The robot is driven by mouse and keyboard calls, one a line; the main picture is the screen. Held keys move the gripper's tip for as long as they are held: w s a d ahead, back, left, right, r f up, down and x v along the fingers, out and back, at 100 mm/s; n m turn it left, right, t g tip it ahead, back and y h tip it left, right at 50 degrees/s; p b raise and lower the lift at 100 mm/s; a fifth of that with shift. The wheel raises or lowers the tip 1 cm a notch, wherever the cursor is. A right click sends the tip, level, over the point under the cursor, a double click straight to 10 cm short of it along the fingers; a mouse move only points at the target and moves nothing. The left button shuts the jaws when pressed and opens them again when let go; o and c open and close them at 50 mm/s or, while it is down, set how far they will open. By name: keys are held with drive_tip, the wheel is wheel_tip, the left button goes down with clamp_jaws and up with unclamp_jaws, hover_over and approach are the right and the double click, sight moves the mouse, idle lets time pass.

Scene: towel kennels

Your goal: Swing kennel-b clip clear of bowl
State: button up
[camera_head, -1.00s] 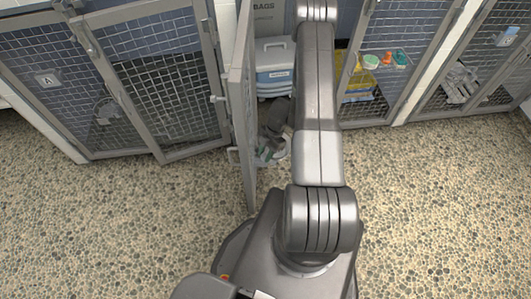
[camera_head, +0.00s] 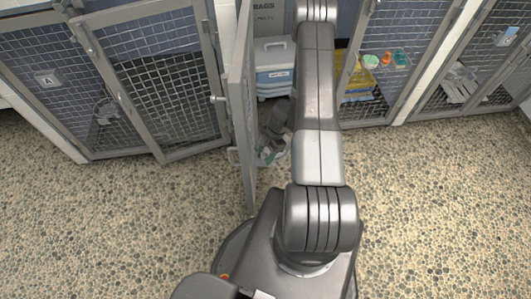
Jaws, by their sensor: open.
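The middle kennel stands open, its grey mesh door (camera_head: 243,110) swung out toward me and seen nearly edge-on. Its letter does not show, so I cannot confirm that it is kennel-b. My gripper (camera_head: 270,148) is low in this opening, just right of the door and partly hidden by my arm. It looks small and dark, with pale and green parts around its tip; I take it as open. I cannot make out the clip or the bowl there, nor whether my gripper touches anything.
Behind my gripper stands a blue and white lidded box (camera_head: 274,66). A yellow crate (camera_head: 356,88) and small coloured items (camera_head: 386,61) lie to the right. The pebbled floor in front is clear.

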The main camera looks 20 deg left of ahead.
drive_tip(key=p+v, duration=0.3)
drive_tip(key=v, duration=1)
drive_tip(key=shift+r, duration=0.4)
drive_tip(key=b+x, duration=0.3)
drive_tip(key=x, duration=1.1)
drive_tip(key=shift+w+d, duration=0.1)
drive_tip(key=shift+n, duration=0.4)
